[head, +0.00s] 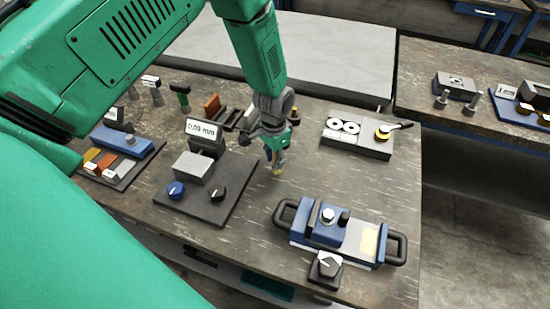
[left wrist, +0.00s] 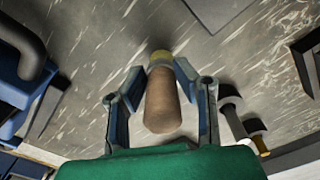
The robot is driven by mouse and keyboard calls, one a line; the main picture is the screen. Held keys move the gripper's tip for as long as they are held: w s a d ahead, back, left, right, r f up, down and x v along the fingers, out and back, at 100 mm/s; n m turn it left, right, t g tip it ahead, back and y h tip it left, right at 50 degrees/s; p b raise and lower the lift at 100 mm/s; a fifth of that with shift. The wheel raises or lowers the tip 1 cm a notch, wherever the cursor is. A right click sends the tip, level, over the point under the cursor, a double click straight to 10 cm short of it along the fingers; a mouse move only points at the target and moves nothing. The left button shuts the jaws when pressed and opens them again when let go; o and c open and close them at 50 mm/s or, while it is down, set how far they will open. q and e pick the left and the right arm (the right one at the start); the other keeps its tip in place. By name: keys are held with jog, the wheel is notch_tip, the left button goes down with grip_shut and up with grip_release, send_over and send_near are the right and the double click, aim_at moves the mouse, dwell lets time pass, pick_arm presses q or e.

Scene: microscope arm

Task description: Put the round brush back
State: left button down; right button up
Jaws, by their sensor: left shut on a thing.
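My left gripper (head: 275,158) hangs over the middle of the workbench (head: 262,220), between the gauge stand and the grey tray. Its fingers are shut on the round brush (left wrist: 163,100), which has a brown rounded handle and a yellow end. In the left wrist view the handle lies between the two fingers of the left gripper (left wrist: 158,78), with the yellow end past the tips. In the head view only the small yellowish end of the brush (head: 277,171) shows below the fingers. Whether it touches the bench I cannot tell. My right gripper is not in view.
A gauge stand (head: 196,168) with blue and black knobs is to the left. A blue device with black handles (head: 340,236) is at the front right. A grey tray (head: 358,144) holds white discs. Small tools and blocks line the back left. Bare bench lies right of the gripper.

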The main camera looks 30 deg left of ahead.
pick_arm(q)
jog(key=shift+d, duration=0.2)
jog(key=c, duration=1.3)
grip_release()
jog(key=shift+o, duration=0.2)
jog(key=shift+a+r, duration=0.1)
notch_tip(320, 180, up, 12)
jog(key=shift+f+b, duration=0.1)
jog(key=shift+b, duration=0.35)
